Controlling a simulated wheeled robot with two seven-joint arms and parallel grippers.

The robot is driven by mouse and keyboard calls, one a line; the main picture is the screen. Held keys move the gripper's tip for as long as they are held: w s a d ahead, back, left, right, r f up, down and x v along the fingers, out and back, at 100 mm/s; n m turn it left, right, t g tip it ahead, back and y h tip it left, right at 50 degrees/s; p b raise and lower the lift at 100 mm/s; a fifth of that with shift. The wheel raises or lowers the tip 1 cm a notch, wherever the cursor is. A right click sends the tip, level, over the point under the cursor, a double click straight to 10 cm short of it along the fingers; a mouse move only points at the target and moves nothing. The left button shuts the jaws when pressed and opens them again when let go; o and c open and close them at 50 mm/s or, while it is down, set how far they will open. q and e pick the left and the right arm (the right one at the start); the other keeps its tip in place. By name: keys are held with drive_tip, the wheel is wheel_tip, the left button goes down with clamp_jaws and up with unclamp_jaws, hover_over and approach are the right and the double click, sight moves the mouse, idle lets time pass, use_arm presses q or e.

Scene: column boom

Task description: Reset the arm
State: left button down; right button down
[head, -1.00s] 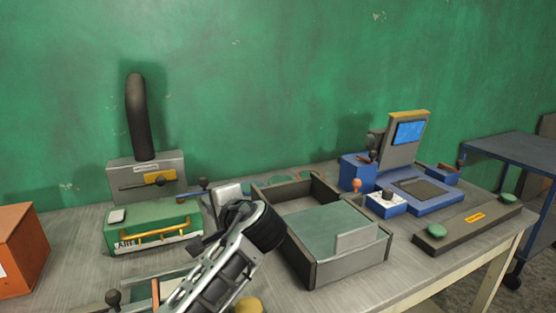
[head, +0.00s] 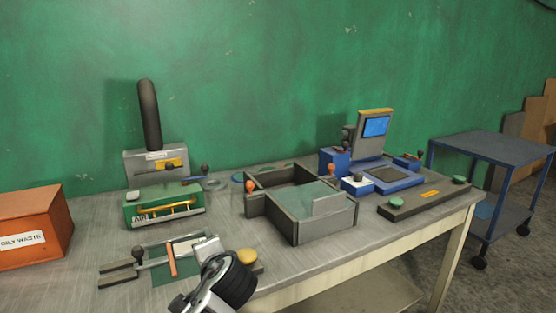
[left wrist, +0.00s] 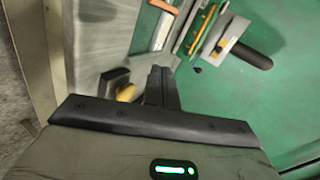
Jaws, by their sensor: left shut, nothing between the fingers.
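My left gripper (left wrist: 162,85) shows in the left wrist view with its dark fingers together and nothing between them. It hangs over the front part of the workbench, beside a yellow knob (left wrist: 127,92) in that picture. In the head view, black and silver parts of my arm stand at the bottom centre, in front of the same yellow knob (head: 246,257) and a small fixture with an orange lever (head: 171,260). The fingertips cannot be made out there. My right gripper is not seen.
The workbench (head: 100,232) holds an orange waste box (head: 30,228), a green box with a yellow handle (head: 165,206), a grey unit with a black pipe (head: 150,115), an open tray (head: 325,235) and a blue screen device (head: 376,127). A blue cart (head: 490,147) stands right.

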use_arm(q)
drive_tip(key=s+d+f+n+g+h, duration=0.15)
drive_tip(key=s+f+h, duration=0.45)
drive_tip(key=s+f, duration=0.8)
drive_tip(key=s+a+f+n+h, duration=0.1)
drive_tip(key=s+f+n, duration=0.2)
drive_tip(key=s, duration=0.4)
drive_tip(key=s+f+n+t+h, duration=0.1)
drive_tip(key=s+f+n, duration=0.2)
drive_tip(key=s, duration=0.5)
drive_tip(key=shift+a+f+h, duration=0.3)
drive_tip(key=shift+a+h, duration=0.05)
drive_tip(key=shift+h, duration=0.05)
